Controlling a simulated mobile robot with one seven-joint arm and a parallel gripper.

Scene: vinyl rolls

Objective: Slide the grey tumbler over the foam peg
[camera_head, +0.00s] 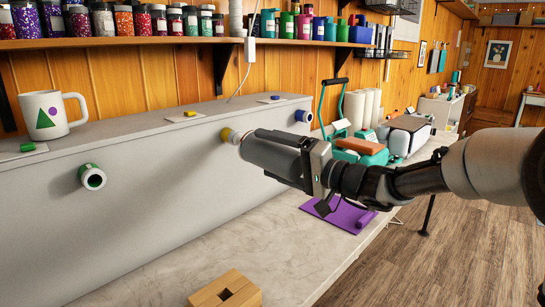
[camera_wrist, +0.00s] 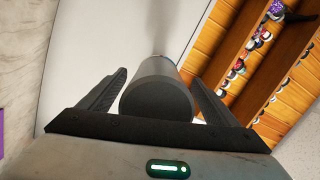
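The grey tumbler (camera_head: 272,156) lies on its side in my gripper (camera_head: 264,153), its far end toward the grey upright panel. In the wrist view its round near end (camera_wrist: 157,103) sits between the two fingers of my gripper (camera_wrist: 160,78). One finger runs along each side of the tumbler. The yellow foam peg (camera_head: 226,134), with a pale end, sticks out of the panel right at the tumbler's far end. The tumbler hides part of that end, so I cannot tell whether the peg is inside its mouth. The peg is hidden in the wrist view.
A green peg (camera_head: 91,177) and a blue peg (camera_head: 303,116) also stick out of the panel (camera_head: 150,200). A white mug (camera_head: 45,115) stands on its ledge. A wooden block (camera_head: 226,290) and purple sheet (camera_head: 338,215) lie on the counter below.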

